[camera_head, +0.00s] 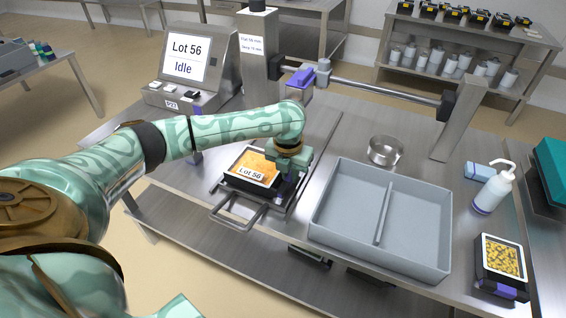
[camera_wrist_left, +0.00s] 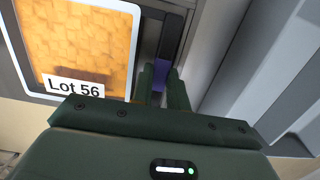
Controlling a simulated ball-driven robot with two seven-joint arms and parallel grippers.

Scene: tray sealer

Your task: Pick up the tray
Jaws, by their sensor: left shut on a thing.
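The tray (camera_head: 246,182) is black, with an orange film-covered top and a white "Lot 56" label. It sits in the metal frame of the sealer's sliding drawer (camera_head: 232,212), near the front of the table. My left gripper (camera_head: 285,190) points down at the tray's right side. In the left wrist view the tray (camera_wrist_left: 85,35) fills the upper left. The left gripper's fingers (camera_wrist_left: 158,82) are shut on the purple tab (camera_wrist_left: 162,72) at the tray's side. The fingertips are partly hidden. My right gripper is in neither view.
A grey divided bin (camera_head: 335,205) stands close to the right of the gripper. Beyond it are a metal bowl (camera_head: 385,151), a pump bottle (camera_head: 493,188) and another filled tray (camera_head: 485,283). The sealer's screen (camera_head: 187,52) reads "Lot 56 Idle". A horizontal bar (camera_head: 385,87) spans behind.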

